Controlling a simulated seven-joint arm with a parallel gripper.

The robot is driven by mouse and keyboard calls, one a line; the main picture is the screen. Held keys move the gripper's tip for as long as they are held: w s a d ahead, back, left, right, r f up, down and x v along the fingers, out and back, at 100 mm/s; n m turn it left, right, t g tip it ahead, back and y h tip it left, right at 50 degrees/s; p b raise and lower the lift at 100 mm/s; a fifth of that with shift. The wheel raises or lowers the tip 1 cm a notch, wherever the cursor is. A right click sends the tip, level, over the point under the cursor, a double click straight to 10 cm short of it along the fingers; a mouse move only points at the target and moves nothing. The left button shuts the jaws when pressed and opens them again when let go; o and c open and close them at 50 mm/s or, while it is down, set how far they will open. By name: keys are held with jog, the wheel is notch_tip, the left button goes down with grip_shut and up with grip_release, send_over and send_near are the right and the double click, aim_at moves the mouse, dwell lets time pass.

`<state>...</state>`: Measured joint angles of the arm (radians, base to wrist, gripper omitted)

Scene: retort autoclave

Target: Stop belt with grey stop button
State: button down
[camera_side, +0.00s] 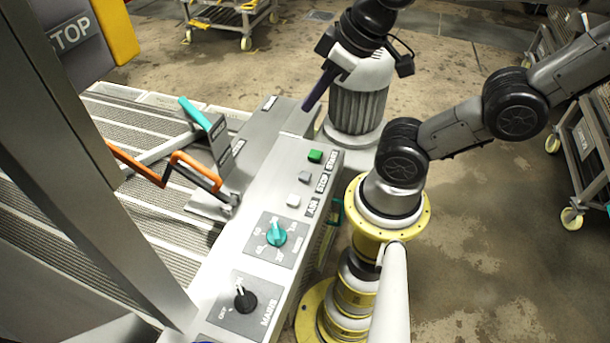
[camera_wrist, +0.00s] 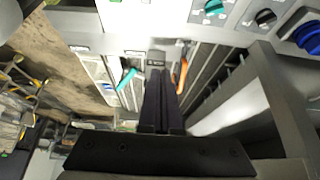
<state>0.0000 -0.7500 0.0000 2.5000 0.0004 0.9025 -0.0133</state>
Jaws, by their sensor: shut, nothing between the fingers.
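The grey stop button (camera_side: 304,176) sits on the sloped control panel (camera_side: 240,232) in the side view, between a green button (camera_side: 315,156) labelled START and a pale button (camera_side: 293,200) labelled AIR. A STOP label (camera_side: 322,181) is beside it. My gripper (camera_side: 309,103) is shut and empty, its dark fingers above and beyond the far end of the panel, apart from the buttons. In the wrist view the shut fingers (camera_wrist: 156,72) point toward the panel edge; I cannot make out the grey button there. The slatted metal belt (camera_side: 160,215) lies left of the panel.
A teal knob (camera_side: 276,235) and a black knob (camera_side: 245,300) are on the nearer panel. Orange (camera_side: 195,170) and teal (camera_side: 195,113) handles rise left of it. A grey post (camera_side: 90,170) with a STOP sign stands at left. The space above the buttons is clear.

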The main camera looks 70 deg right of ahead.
jog(key=m+g+y, duration=0.3)
jog(key=m+y, duration=0.6)
jog(key=m, duration=0.3)
send_over(305, 177)
notch_tip(305, 177, down, 12)
jog(key=shift+d+f+m, duration=0.25)
jog(key=shift+d+m, duration=0.25)
jog(key=shift+d, duration=0.45)
jog(key=shift+f, duration=4.4)
jog(key=shift+f, duration=0.15)
jog(key=shift+f, duration=0.25)
